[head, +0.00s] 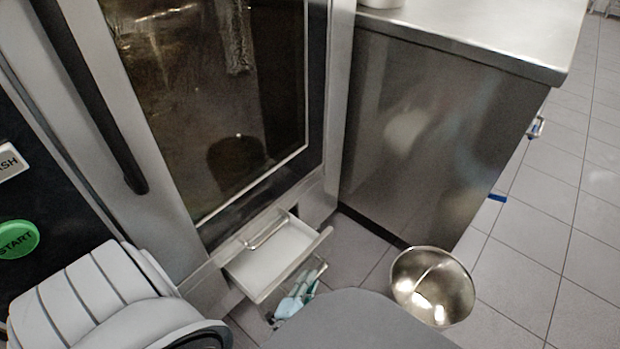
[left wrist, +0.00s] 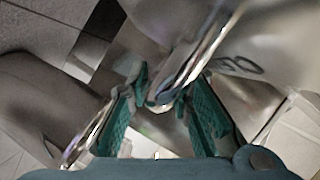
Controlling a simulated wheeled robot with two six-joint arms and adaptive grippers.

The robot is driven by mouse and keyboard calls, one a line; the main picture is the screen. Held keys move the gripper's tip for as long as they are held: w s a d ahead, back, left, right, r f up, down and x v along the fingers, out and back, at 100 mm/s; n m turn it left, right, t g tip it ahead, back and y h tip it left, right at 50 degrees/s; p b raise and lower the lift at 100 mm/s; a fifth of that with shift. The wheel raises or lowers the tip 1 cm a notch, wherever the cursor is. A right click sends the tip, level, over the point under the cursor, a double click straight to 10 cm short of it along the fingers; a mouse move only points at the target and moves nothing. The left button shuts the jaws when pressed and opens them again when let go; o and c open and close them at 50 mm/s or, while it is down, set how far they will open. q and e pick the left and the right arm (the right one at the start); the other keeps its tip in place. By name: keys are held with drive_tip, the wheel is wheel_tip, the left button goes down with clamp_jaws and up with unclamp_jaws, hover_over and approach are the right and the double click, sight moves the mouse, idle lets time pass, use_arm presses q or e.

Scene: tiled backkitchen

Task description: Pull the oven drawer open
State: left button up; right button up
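The oven drawer (head: 272,258) sticks out from below the glass oven door, with its pale inside showing from above. Its metal handle is a shiny bar, seen close up in the left wrist view (left wrist: 196,62). My left gripper (head: 306,282) is low in front of the drawer's front panel, partly behind my own grey body. In the left wrist view, its teal finger pads (left wrist: 163,92) stand on either side of the handle bar and close in on it near the tips. My right gripper is not in view.
The oven's glass door (head: 215,100) is shut above the drawer. A steel bowl-shaped thing (head: 432,287) is at the right, in front of a steel counter (head: 430,130). Tiled floor (head: 545,240) is free farther right.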

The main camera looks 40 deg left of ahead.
use_arm(q)
drive_tip(key=shift+r, duration=0.15)
wheel_tip(320, 180, up, 10)
drive_tip(key=shift+f, duration=0.1)
idle(0.3)
